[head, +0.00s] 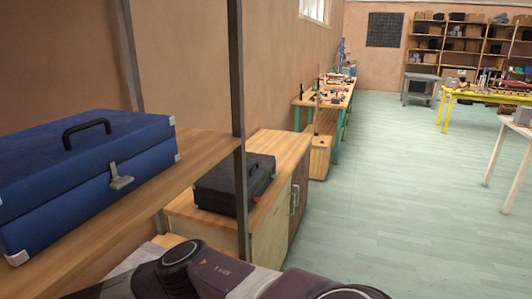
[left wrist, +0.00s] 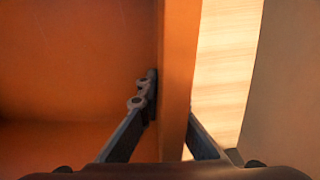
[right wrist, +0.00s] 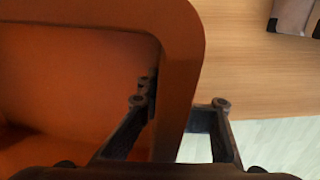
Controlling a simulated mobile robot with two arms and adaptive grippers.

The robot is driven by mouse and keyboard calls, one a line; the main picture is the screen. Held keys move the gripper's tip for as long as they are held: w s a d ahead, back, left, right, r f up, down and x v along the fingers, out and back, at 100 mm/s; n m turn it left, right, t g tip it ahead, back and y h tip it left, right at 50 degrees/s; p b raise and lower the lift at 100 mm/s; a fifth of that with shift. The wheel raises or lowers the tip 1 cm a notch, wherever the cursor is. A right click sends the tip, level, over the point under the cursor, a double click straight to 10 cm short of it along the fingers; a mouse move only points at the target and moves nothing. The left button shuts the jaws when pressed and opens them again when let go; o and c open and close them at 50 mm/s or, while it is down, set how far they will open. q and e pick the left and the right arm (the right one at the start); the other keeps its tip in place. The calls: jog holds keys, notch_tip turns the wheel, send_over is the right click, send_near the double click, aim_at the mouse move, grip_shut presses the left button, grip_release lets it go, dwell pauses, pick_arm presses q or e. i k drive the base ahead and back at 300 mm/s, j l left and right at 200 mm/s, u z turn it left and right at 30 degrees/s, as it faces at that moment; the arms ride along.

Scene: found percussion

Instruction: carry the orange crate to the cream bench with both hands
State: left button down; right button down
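The orange crate shows only close up. Its wall fills much of the left wrist view (left wrist: 80,60) and its rounded rim shows in the right wrist view (right wrist: 180,60). My left gripper (left wrist: 172,110) has one finger inside and one outside, shut on the wall; the outer fingertip is hidden. My right gripper (right wrist: 180,104) is likewise shut on the opposite part of the wall, one finger on each side. The crate and both grippers are out of the head view. A pale, white-legged table (head: 515,128) at the right edge may be the cream bench; I cannot be sure.
A blue case (head: 85,170) lies on a wooden shelf at near left, beside a dark upright post (head: 238,110). A black case (head: 225,185) sits on a wooden cabinet (head: 285,150). A yellow-legged table (head: 490,95) stands further back. The green floor is open.

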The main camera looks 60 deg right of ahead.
aim_at(280, 147)
jog(key=z, duration=2.15)
jog(key=i+l+z, duration=0.1)
jog(key=z, duration=0.95)
jog(key=i, duration=5.3)
jog(key=l+z, duration=0.05)
jog(key=l, duration=0.15)
